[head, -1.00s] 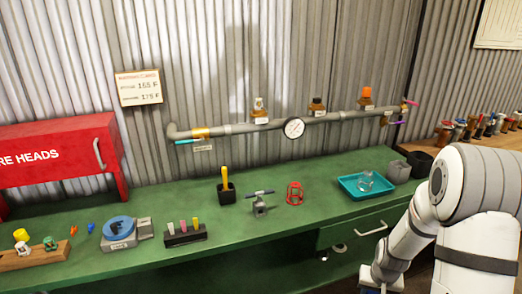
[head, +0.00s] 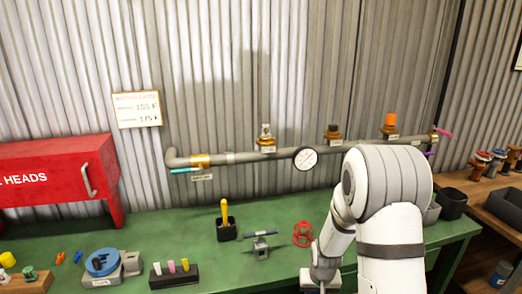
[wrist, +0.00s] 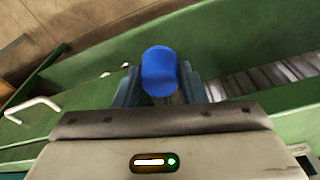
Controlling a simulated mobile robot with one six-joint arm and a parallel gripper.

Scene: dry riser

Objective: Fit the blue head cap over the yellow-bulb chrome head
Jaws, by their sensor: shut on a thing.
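The blue head cap (wrist: 160,66) is a rounded blue cylinder in the wrist view. My gripper (wrist: 159,88) is shut on it, one finger on each side. In the head view my gripper is low at the bottom edge, in front of the bench, and the cap cannot be made out there. A chrome-looking head (head: 266,134) stands upright on the left part of the wall pipe (head: 240,157), uncapped. Its bulb colour is too small to tell. My gripper is well below and right of this head, apart from it.

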